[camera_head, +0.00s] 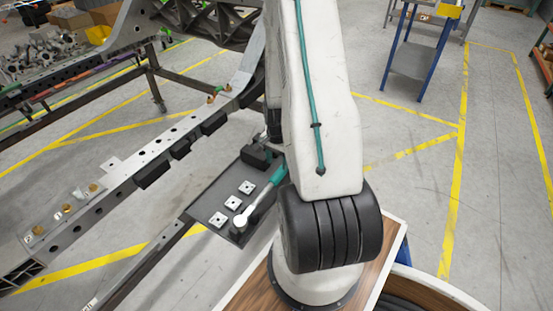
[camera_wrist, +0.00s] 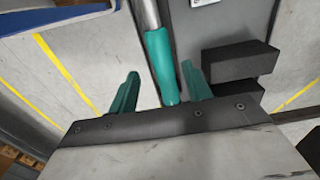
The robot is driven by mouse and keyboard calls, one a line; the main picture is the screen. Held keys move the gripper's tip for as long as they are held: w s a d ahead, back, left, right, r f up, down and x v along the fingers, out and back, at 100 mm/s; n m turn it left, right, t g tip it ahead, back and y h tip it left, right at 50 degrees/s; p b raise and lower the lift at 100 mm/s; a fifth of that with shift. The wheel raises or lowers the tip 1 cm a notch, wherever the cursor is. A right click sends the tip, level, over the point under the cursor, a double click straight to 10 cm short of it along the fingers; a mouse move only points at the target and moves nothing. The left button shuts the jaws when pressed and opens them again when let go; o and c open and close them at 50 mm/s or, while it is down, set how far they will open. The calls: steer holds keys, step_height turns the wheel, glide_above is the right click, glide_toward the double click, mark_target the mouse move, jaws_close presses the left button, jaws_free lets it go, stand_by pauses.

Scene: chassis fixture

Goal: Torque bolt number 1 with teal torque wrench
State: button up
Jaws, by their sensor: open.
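The teal torque wrench (camera_head: 262,192) lies on a dark tray (camera_head: 208,198), its silver head towards the tray's near end. Its teal handle (camera_wrist: 160,62) and silver shaft show in the wrist view. My gripper (camera_wrist: 160,70) is open there, with one teal finger on each side of the handle, the right finger closer to it. I cannot tell whether the fingers are at the handle's height. In the head view my arm hides the gripper. Brass-coloured bolts (camera_head: 67,208) sit along the chassis rail (camera_head: 130,183) at the left; no number is readable.
Several white square plates (camera_head: 232,202) lie on the tray beside the wrench. Black blocks (camera_wrist: 240,62) stand right of the handle in the wrist view. The chassis frame fills the left. A blue-legged cart (camera_head: 415,58) stands at the back right. The floor on the right is clear.

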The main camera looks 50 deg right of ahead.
mark_target(277, 174)
steer(key=shift+f, duration=4.8)
steer(key=shift+c, duration=0.3)
jaws_close()
steer(key=shift+r, duration=3.55)
